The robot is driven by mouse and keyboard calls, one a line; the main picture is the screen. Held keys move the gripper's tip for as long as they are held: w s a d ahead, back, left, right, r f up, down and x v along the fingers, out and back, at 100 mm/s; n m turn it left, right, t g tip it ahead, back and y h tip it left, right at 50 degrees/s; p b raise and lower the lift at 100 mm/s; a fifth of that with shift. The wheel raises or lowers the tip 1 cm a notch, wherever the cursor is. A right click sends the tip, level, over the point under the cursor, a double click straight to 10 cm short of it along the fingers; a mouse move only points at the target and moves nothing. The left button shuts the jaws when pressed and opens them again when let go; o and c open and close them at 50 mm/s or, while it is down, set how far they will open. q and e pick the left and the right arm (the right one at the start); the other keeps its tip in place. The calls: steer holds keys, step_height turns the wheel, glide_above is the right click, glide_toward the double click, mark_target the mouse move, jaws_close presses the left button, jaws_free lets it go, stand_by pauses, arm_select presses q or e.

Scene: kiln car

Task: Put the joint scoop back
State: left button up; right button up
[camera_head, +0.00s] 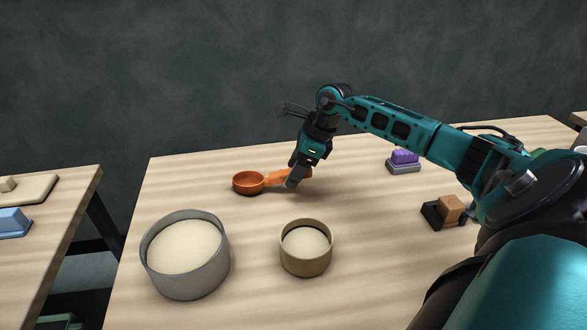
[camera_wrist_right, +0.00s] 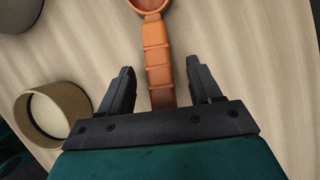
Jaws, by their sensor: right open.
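The joint scoop (camera_head: 249,183) is orange, with a round bowl at the left and a ribbed handle to the right, lying on the wooden table (camera_head: 370,270). My right gripper (camera_head: 293,183) is at its handle, which it partly hides in the head view. In the right wrist view the scoop's handle (camera_wrist_right: 157,62) runs between the two fingers of my open right gripper (camera_wrist_right: 160,85), with a gap on each side. The bowl lies beyond the fingertips, partly cut off by the top edge. My left gripper is not in view.
A large grey tub (camera_head: 185,275) and a smaller tan tub (camera_head: 306,262), both with pale contents, stand in front of the scoop. A purple brush-like block (camera_head: 404,158) and a wooden block on a black base (camera_head: 450,207) are at the right. A side table (camera_head: 60,210) stands left.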

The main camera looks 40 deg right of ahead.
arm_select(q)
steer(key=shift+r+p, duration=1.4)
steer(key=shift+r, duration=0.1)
arm_select(e)
steer(key=shift+v, duration=2.7)
steer(key=shift+v, duration=1)
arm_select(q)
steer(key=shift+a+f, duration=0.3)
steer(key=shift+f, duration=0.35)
arm_select(e)
steer(key=v, duration=1.1)
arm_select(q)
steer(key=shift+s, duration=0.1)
